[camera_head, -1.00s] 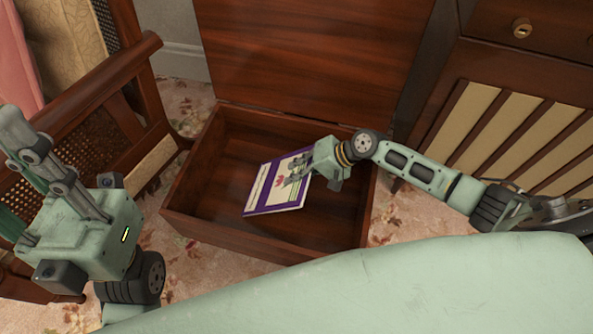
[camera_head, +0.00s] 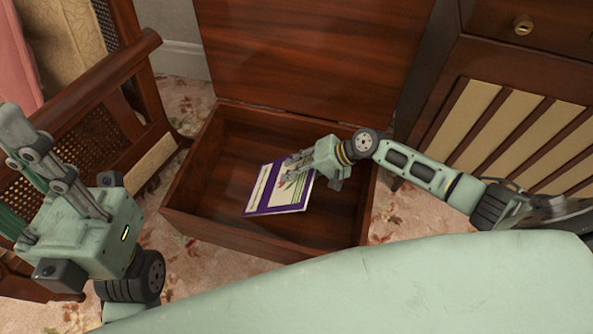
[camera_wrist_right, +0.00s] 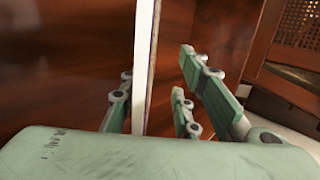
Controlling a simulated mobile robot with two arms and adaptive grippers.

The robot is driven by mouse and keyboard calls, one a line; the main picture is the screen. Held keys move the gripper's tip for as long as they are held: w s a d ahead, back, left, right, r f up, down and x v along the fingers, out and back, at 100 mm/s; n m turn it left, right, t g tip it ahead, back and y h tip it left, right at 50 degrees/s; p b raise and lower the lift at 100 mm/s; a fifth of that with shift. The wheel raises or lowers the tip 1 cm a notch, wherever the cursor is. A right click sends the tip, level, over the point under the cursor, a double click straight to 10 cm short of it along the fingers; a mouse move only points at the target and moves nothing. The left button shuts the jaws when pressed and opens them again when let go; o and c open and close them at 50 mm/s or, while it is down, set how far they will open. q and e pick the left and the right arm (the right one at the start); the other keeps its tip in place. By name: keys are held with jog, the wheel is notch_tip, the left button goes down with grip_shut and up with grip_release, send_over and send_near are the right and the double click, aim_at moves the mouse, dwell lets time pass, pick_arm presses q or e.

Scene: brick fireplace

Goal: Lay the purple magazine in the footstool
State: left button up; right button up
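The purple magazine (camera_head: 278,190), with a white cover panel and purple borders, is inside the open wooden footstool (camera_head: 215,232). Its lower edge is near the footstool's front wall; I cannot tell whether it rests flat on the bottom. My right gripper (camera_head: 292,166) is over the magazine's upper right part, inside the footstool. In the right wrist view the magazine (camera_wrist_right: 145,65) shows edge-on between the spread fingers, close to the left finger, with a gap to the right ones. My left gripper (camera_head: 35,150) is away at the left, its finger opening unclear.
The footstool's lid (camera_head: 310,55) stands raised at the back. A wooden armchair with cane panels (camera_head: 110,95) is close on the left. A slatted wooden cabinet (camera_head: 510,110) stands on the right. Floral carpet (camera_head: 185,270) shows around the footstool.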

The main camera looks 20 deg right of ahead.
jog(key=v, duration=1.2)
jog(key=shift+f, duration=0.1)
